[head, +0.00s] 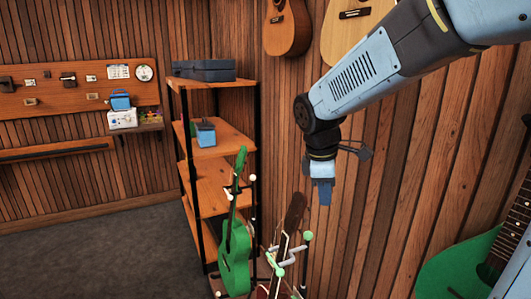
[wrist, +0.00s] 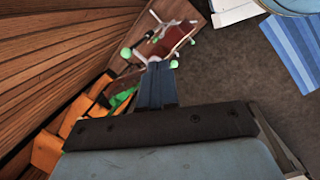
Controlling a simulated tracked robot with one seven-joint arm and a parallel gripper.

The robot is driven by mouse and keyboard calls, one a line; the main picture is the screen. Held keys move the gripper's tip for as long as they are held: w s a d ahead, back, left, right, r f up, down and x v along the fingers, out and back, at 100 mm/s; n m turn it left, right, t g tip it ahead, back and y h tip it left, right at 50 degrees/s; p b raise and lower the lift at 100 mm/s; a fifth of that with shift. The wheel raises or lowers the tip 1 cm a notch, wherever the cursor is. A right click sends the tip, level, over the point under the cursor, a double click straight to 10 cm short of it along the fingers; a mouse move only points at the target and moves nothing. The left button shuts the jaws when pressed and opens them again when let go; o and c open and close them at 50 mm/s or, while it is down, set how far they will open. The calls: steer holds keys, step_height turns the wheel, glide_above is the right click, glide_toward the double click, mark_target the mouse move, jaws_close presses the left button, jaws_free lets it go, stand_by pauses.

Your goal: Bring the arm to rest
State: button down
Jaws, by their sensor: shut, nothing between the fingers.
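My arm reaches in from the upper right of the head view, bent at the elbow with its end pointing down. My gripper (head: 325,197) hangs in the air in front of the wood-slat wall, above and to the right of the guitar stand. Its blue fingers are together with nothing between them. In the wrist view my gripper (wrist: 157,72) also shows its fingers closed, pointing toward the stand (wrist: 150,55) below. The gripper appears apart from everything around it.
A shelf unit (head: 215,187) holds a blue box (head: 205,134) and dark cases (head: 203,70). Guitars (head: 287,27) hang on the wall near my arm. A large green guitar (head: 460,270) is at lower right. Open floor (head: 90,235) lies left.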

steer(key=s+d+r+m+t+y, duration=0.1)
steer(key=s+d+r+m+t, duration=0.1)
steer(key=s+d+m, duration=0.2)
steer(key=s+d+r+m+t+y, duration=0.1)
steer(key=s+d+r+m+t, duration=0.1)
steer(key=s+d+m, duration=0.3)
steer(key=s+r+m, duration=0.1)
steer(key=s+m, duration=0.3)
steer(key=m, duration=0.2)
steer(key=shift+s+d+r, duration=0.2)
steer(key=shift+s+d, duration=0.1)
steer(key=shift+s, duration=0.1)
